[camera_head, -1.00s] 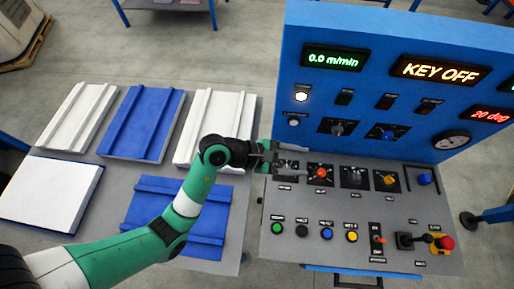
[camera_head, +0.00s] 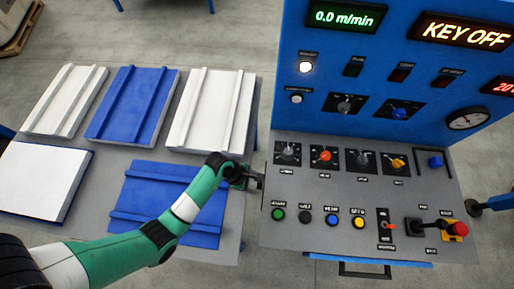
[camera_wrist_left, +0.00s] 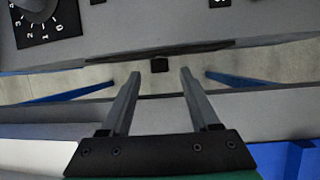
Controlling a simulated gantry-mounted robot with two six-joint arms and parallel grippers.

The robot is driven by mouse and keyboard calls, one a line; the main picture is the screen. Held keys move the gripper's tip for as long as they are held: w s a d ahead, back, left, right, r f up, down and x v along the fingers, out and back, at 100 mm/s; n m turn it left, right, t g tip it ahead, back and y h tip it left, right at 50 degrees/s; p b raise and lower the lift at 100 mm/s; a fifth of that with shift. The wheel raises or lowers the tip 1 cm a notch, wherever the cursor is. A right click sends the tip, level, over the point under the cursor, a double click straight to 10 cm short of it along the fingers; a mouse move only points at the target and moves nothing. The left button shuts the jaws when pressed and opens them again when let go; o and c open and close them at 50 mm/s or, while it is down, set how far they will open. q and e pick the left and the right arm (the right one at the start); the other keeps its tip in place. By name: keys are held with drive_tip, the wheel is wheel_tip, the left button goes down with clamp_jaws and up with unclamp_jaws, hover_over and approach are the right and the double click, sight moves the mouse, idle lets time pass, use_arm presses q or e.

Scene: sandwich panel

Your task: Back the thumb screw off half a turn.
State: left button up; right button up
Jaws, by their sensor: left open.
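The console's grey sloping panel (camera_head: 285,235) carries the controls. A small black block (camera_wrist_left: 160,65) sticks out of the console's side edge in the left wrist view; I cannot tell whether it is the thumb screw. My left gripper (camera_head: 257,181) is beside the console's left edge, below the leftmost dial knob (camera_head: 288,149). In the left wrist view my left gripper (camera_wrist_left: 157,75) is open and empty, its two fingers pointing at the edge with the black block between and just beyond their tips. My right gripper is out of view.
A table to the left holds white panels (camera_head: 205,110) and blue panels (camera_head: 125,105). A row of push buttons (camera_head: 305,216), a joystick (camera_head: 425,226) and a red stop button (camera_head: 459,229) sit on the console. The display reads KEY OFF (camera_head: 465,32).

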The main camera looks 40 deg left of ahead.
sight(260, 186)
use_arm(q)
drive_tip(key=shift+b+x, duration=0.45)
drive_tip(key=shift+x, duration=1.1)
drive_tip(key=shift+c, duration=0.2)
clamp_jaws()
